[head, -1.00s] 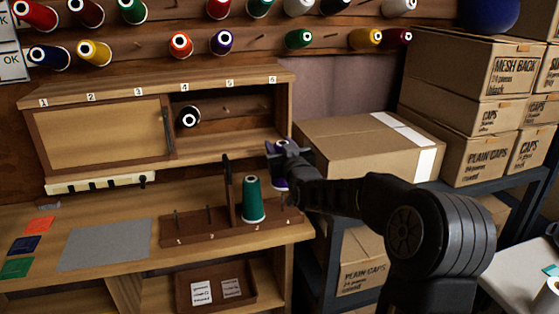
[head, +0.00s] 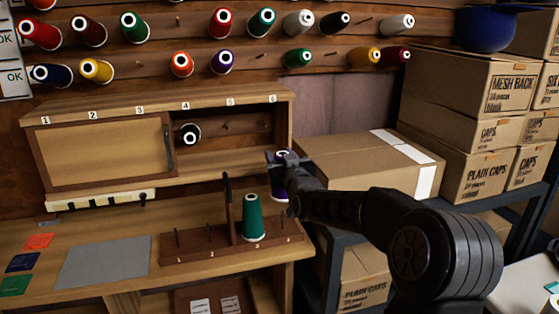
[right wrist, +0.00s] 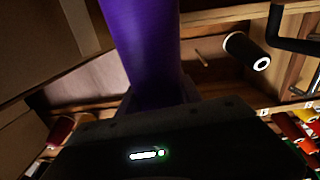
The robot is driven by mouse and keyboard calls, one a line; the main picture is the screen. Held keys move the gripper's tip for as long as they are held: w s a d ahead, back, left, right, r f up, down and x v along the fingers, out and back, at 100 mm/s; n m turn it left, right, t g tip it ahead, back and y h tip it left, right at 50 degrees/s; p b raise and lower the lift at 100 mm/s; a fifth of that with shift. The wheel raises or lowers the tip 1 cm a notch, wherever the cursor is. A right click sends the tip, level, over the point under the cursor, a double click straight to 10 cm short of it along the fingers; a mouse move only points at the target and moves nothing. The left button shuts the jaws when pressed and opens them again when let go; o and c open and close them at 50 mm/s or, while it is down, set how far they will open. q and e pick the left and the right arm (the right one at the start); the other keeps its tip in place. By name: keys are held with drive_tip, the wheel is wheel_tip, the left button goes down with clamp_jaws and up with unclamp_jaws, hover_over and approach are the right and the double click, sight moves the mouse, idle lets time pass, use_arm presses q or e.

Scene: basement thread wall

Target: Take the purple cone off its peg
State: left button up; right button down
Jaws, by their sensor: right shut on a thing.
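A purple cone (head: 279,192) is held in my right gripper (head: 288,160) near the right end of the thread rack. Its pale top shows between the fingers and its purple side shows below them. In the right wrist view the purple cone (right wrist: 145,45) fills the upper middle, close against my gripper. The dark wooden rack (head: 190,251) has thin upright pegs, and the cone appears above its right end. I cannot tell whether a peg is still inside the cone. My left gripper is not in view.
A teal cone (head: 252,218) stands on the rack, left of the held cone, beside a tall dark divider (head: 228,205). A black cone (head: 190,134) sits in the open cubby above. Another purple cone (head: 222,62) hangs on the wall. A large carton (head: 360,165) stands close on the right.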

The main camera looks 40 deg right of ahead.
drive_tip(key=shift+r+p, duration=0.3)
drive_tip(key=shift+r, duration=0.95)
